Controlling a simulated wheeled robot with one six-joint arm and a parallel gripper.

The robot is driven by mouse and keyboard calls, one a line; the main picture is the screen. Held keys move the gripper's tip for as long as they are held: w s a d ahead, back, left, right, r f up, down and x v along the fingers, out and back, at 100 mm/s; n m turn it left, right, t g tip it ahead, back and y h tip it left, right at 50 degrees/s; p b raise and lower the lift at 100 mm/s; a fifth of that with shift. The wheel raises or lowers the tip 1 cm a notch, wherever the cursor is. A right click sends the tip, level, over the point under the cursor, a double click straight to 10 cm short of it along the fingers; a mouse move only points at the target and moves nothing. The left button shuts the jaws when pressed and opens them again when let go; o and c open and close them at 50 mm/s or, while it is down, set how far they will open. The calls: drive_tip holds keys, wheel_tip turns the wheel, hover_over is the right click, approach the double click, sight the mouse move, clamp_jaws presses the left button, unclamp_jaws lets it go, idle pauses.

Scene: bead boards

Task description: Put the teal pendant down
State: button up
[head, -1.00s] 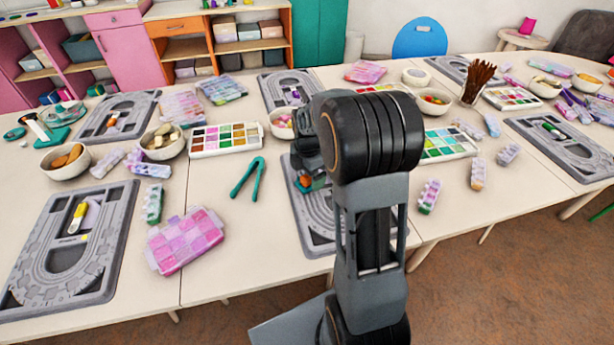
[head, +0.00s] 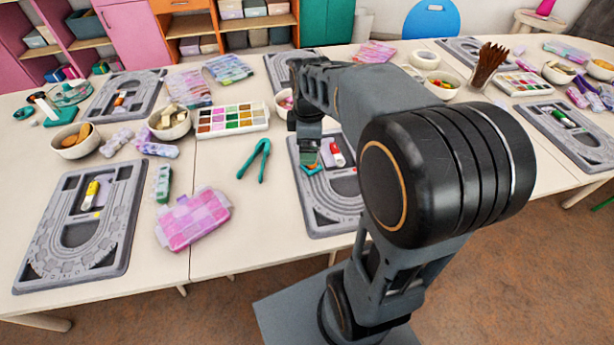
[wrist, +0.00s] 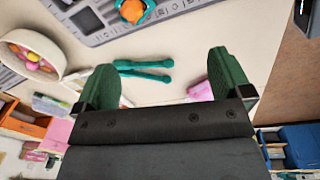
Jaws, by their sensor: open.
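The teal pendant (head: 312,170) has an orange middle and lies on the grey bead board (head: 322,213) in front of my arm. It also shows at the top edge of the wrist view (wrist: 131,11), resting on the board and partly cut off by the frame. My gripper (head: 310,154) is above the board, close to the pendant in the head view. In the wrist view my gripper (wrist: 164,75) has its green fingers wide apart with nothing between them; the pendant is beyond the fingertips, apart from them.
A red and white piece (head: 336,155) lies on the same board. Teal tongs (head: 254,160) and a pink bead box (head: 193,218) lie to its left. A bead palette (head: 232,120) and a bowl of beads (head: 284,102) are behind. Bare table lies around the tongs.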

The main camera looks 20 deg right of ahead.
drive_tip(key=s+a+f+m+t, duration=0.2)
drive_tip(key=s+a+m, duration=0.3)
drive_tip(key=s+m, duration=0.5)
drive_tip(key=shift+s+a+m, duration=0.2)
drive_tip(key=shift+s+m, duration=0.2)
drive_tip(key=shift+m, duration=1.2)
drive_tip(key=s+a+r+g+p, duration=0.1)
drive_tip(key=s+r+g+p, duration=0.2)
drive_tip(key=s+r+p, duration=0.3)
drive_tip(key=w+r+t+p, duration=0.2)
drive_tip(key=w+r+p, duration=0.2)
drive_tip(key=r+p, duration=0.1)
drive_tip(key=shift+w+d+r+t, duration=0.25)
drive_tip(key=shift+w+r+t, duration=0.05)
drive_tip(key=shift+w+t, duration=0.1)
